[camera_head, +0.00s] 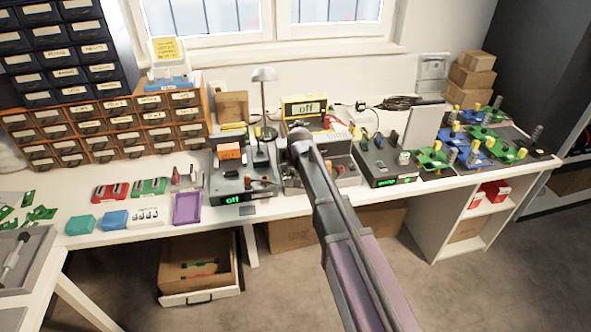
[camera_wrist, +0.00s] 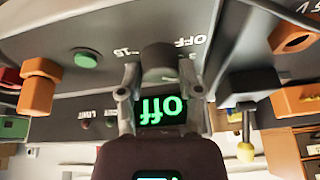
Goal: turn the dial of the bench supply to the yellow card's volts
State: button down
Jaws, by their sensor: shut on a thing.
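The bench supply, as I take it, is the grey unit (camera_head: 318,176) at mid-bench, partly hidden behind my arm. In the wrist view, upside down, my gripper (camera_wrist: 160,98) has its fingers on either side of a grey round dial (camera_wrist: 158,57) and is shut on it. Labels "OFF" and "15" stand by the dial; another is partly covered. The green display (camera_wrist: 161,111) between the fingers reads "off". My gripper is not visible in the head view. The yellow card (camera_head: 166,50) stands above the orange drawers at the back left; its writing is too small to read.
A green button (camera_wrist: 86,58) and orange posts (camera_wrist: 38,88) are close to the fingers. A lamp (camera_head: 264,76) and another unit reading "off" (camera_head: 232,199) stand left of my arm. A yellow meter (camera_head: 304,108) is behind it; a unit with a green display (camera_head: 404,181) is right.

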jog(key=m+h, duration=0.2)
jog(key=m, duration=0.3)
dwell(0.4)
jog(key=shift+c, duration=1.3)
grip_release()
